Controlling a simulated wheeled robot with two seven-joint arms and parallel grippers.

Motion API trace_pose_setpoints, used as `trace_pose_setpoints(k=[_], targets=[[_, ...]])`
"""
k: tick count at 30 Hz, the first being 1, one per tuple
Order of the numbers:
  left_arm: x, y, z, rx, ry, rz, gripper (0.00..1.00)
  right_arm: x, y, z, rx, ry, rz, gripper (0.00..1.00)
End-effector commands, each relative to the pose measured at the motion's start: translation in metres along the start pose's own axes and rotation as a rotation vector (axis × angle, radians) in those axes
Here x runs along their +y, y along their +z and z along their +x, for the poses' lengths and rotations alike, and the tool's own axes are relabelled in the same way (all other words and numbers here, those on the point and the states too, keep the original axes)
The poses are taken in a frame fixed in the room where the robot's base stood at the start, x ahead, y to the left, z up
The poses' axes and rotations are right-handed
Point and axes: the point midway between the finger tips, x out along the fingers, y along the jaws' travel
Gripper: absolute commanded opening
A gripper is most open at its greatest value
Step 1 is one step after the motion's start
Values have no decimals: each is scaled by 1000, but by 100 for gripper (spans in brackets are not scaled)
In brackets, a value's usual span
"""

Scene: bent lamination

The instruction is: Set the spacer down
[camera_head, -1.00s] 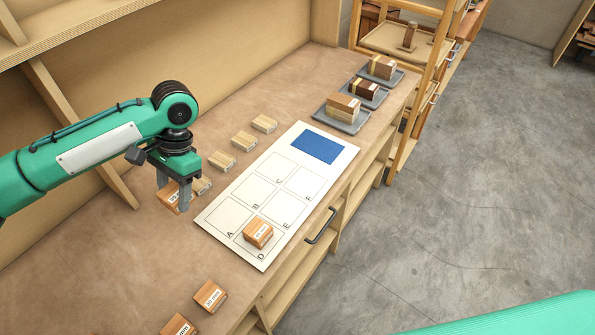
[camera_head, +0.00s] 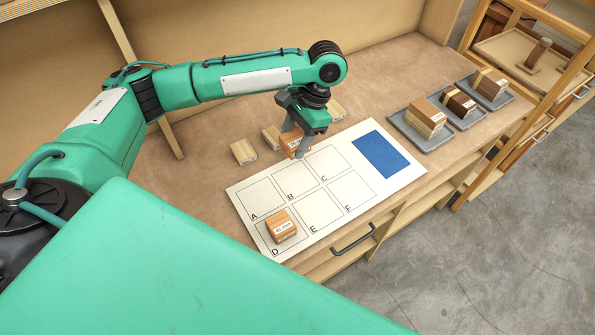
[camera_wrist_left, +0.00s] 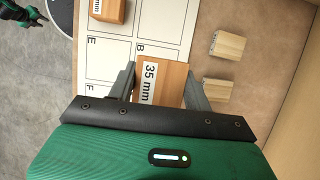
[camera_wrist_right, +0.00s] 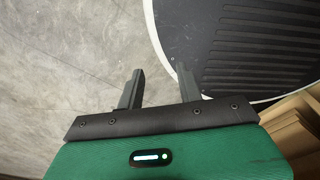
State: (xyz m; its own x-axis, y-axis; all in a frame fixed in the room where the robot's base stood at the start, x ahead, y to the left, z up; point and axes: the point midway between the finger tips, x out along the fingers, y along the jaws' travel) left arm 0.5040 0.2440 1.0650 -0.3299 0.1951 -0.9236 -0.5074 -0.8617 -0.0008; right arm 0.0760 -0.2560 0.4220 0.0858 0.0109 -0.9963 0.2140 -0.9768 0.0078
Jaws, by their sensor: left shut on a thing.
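My left gripper (camera_head: 297,138) is shut on a wooden spacer (camera_head: 292,146), held near the back edge of the white board (camera_head: 237,198) by squares B and C. In the left wrist view the held spacer (camera_wrist_left: 163,82) has a white "35 mm" label and sits between the fingers, beside the letter B. I cannot tell its height above the board. Another labelled spacer (camera_head: 281,227) stands in square D; it shows at the top of the left wrist view (camera_wrist_left: 109,9). Squares A, E and F look empty. My right gripper (camera_wrist_right: 160,85) is open and empty in the right wrist view.
Several pale wood blocks (camera_head: 243,152) stand in a row behind the board. A blue patch (camera_head: 381,154) marks the board's right end. Grey trays (camera_head: 402,123) with wood stacks stand farther right. Bare bench lies left of the board.

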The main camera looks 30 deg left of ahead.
Motion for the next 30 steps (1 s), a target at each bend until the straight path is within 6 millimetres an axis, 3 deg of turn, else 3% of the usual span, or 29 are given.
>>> trace_pose_setpoints(k=[12,30], targets=[[1,-31,75,-1,2,1,27,12,-2,5,2,13,0,36],[0,-52,126,1,-1,1,27,8,-4,-5,4,9,1,36]])
